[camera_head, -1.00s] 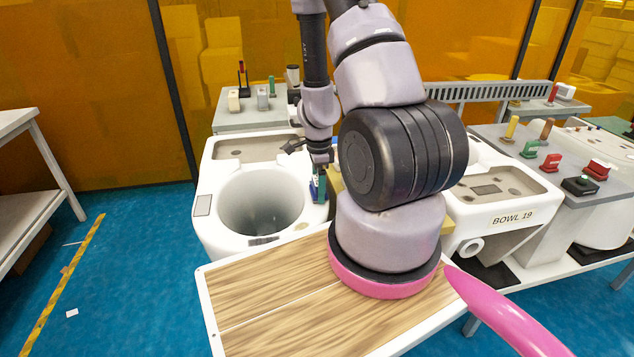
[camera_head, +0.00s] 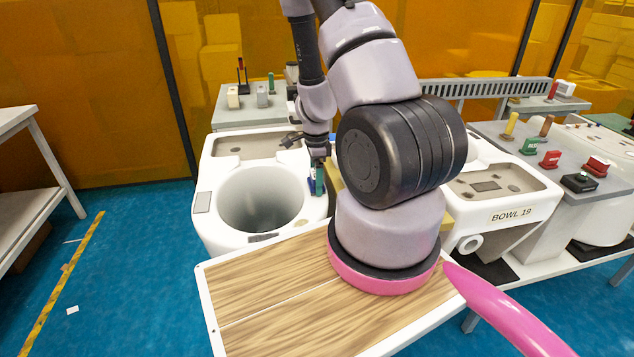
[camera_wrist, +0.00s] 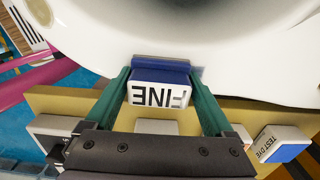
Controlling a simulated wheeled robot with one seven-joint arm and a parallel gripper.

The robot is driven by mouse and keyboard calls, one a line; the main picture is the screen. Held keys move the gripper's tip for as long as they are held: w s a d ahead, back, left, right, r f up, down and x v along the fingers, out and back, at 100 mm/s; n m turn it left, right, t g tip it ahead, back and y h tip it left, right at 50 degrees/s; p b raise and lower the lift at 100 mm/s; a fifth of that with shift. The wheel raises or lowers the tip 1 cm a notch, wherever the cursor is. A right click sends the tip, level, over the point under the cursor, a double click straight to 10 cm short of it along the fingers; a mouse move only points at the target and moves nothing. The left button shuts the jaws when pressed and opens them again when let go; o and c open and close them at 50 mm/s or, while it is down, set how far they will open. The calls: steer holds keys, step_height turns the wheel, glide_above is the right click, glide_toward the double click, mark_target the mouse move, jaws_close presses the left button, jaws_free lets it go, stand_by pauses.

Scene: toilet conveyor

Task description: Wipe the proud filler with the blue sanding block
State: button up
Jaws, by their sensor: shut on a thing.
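My gripper (camera_head: 316,180) is at the right side of the white toilet bowl's rim (camera_head: 213,217). In the wrist view my gripper (camera_wrist: 159,76) has its green fingers shut on the blue sanding block (camera_wrist: 160,75), with a white label reading "FINE". The block is at the white bowl surface (camera_wrist: 245,75); I cannot tell whether it touches. A beige oval (camera_wrist: 40,11) shows at the wrist view's upper left. Any filler under the block is hidden.
A tan rack (camera_wrist: 65,102) lies under my gripper, with a "TEST DYE" block (camera_wrist: 275,145) at its right. A wood-topped board (camera_head: 262,300) is in front of the bowl. Another bowl marked "BOWL 19" (camera_head: 500,200) and a grey bench (camera_head: 590,205) stand at the right.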

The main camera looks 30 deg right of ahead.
steer(key=shift+w+d+r, duration=0.1)
steer(key=shift+w+d, duration=0.15)
steer(key=shift+w, duration=0.55)
steer(key=shift+w+d+r, duration=0.1)
steer(key=shift+w+d, duration=0.1)
steer(key=shift+w, duration=0.55)
steer(key=shift+w+d+r, duration=0.1)
steer(key=shift+w+d, duration=0.15)
steer(key=shift+w, duration=0.55)
steer(key=shift+w+d+r, duration=0.1)
steer(key=shift+w+d, duration=0.1)
steer(key=shift+w, duration=0.45)
steer(key=shift+w+d+r, duration=0.1)
steer(key=shift+w, duration=0.25)
steer(key=shift+s+r, duration=0.15)
steer(key=shift+r, duration=1.2)
steer(key=shift+s+r, duration=0.1)
steer(key=shift+r, duration=1.25)
steer(key=shift+r, duration=0.15)
step_height(320, 180, up, 3)
steer(key=shift+f, duration=0.15)
steer(key=shift+a, duration=0.2)
